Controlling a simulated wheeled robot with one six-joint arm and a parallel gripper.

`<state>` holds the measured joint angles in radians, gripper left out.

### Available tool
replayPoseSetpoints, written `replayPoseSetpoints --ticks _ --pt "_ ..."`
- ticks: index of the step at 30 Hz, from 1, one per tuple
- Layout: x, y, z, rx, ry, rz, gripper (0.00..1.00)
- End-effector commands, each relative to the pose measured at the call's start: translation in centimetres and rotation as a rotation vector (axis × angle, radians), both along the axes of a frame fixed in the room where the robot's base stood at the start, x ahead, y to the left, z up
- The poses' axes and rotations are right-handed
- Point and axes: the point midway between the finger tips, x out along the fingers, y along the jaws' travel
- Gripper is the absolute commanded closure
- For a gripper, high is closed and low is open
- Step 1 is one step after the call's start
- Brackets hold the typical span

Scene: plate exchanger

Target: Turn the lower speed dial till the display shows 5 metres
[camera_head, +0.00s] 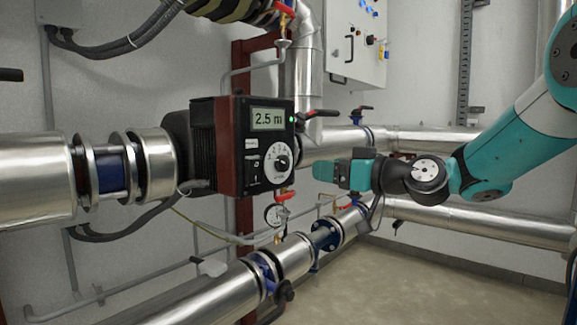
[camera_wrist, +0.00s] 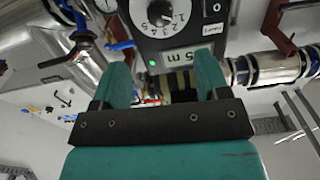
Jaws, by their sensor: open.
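The pump control box (camera_head: 242,145) has a dark front panel. Its lit display (camera_head: 268,119) reads 2.5 m, and a green light glows beside it. Below the display is the round speed dial (camera_head: 279,158), with a white scale and a knob. In the wrist view the panel appears upside down, with the dial (camera_wrist: 160,14) at the top edge, partly cut off, and the display (camera_wrist: 180,58) below it. My gripper (camera_head: 322,172) is to the right of the dial, apart from it. In the wrist view my gripper (camera_wrist: 161,68) has its teal fingers spread and nothing between them.
Silver pipes (camera_head: 35,178) run left and right of the pump. A lower pipe (camera_head: 210,298) with blue flanges crosses below, near a pressure gauge (camera_head: 274,214) with red-handled valves. A rocker switch (camera_head: 253,170) sits left of the dial. A grey cabinet (camera_head: 350,45) hangs behind.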

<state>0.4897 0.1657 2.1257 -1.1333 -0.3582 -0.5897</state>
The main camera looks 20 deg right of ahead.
Motion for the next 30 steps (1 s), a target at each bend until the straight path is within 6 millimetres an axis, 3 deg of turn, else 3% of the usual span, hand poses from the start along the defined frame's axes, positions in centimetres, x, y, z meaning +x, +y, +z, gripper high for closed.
replayPoseSetpoints --ticks 9,15,29,30 --pt "6.3 3.8 0.0 0.000 0.001 0.006 0.31" --pt "9.0 5.3 0.0 -0.001 0.002 0.003 0.31" --pt "10.0 5.9 0.0 0.000 0.002 0.000 0.31" --pt "10.0 5.8 0.0 0.000 0.002 0.000 0.41"
